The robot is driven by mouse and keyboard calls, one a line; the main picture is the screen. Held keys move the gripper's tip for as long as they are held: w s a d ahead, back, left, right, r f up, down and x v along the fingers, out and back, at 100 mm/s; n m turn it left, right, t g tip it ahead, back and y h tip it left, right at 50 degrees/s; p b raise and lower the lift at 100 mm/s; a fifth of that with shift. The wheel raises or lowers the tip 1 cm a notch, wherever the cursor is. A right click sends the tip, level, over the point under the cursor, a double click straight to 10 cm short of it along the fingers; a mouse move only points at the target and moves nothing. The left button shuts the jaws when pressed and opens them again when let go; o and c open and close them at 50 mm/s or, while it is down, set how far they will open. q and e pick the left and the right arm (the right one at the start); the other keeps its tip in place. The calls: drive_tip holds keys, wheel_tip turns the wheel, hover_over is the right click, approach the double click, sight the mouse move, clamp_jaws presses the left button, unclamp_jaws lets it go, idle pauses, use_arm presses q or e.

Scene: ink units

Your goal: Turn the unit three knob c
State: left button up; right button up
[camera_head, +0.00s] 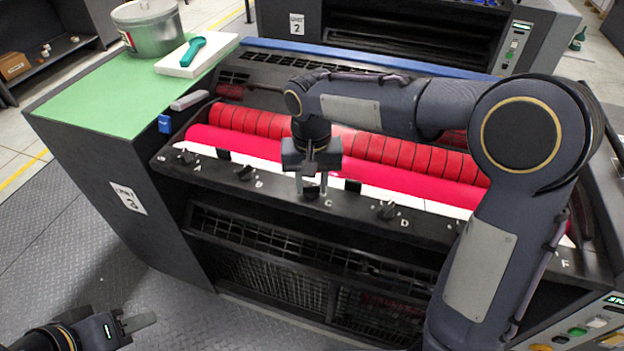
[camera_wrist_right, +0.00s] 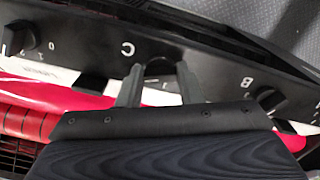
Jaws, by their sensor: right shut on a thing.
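Knob C (camera_head: 311,191) is a small dark knob on the front ledge of unit three, left of its white letter C. My right gripper (camera_head: 312,188) reaches down over it with a finger on either side. In the right wrist view knob C (camera_wrist_right: 159,68) sits between the two fingers of my right gripper (camera_wrist_right: 158,82), which are shut on it. The knob's pointer direction is hard to read, being partly hidden by the fingers. My left gripper (camera_head: 140,322) is at the lower left, far from the unit and over the floor; only its side shows.
Knob B (camera_head: 245,173) and knob A (camera_head: 187,157) lie to the left, knob D (camera_head: 387,211) to the right. Red rollers (camera_head: 260,125) run behind the ledge. A green-topped cabinet (camera_head: 95,100) carries a metal tin (camera_head: 148,30) and a teal tool (camera_head: 193,50).

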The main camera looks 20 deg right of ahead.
sight(311, 187)
drive_tip(key=shift+m, duration=0.5)
drive_tip(key=shift+w, duration=0.1)
drive_tip(key=o, duration=1)
wheel_tip(311, 187, up, 8)
drive_tip(key=shift+f, duration=0.25)
drive_tip(key=shift+r, duration=0.2)
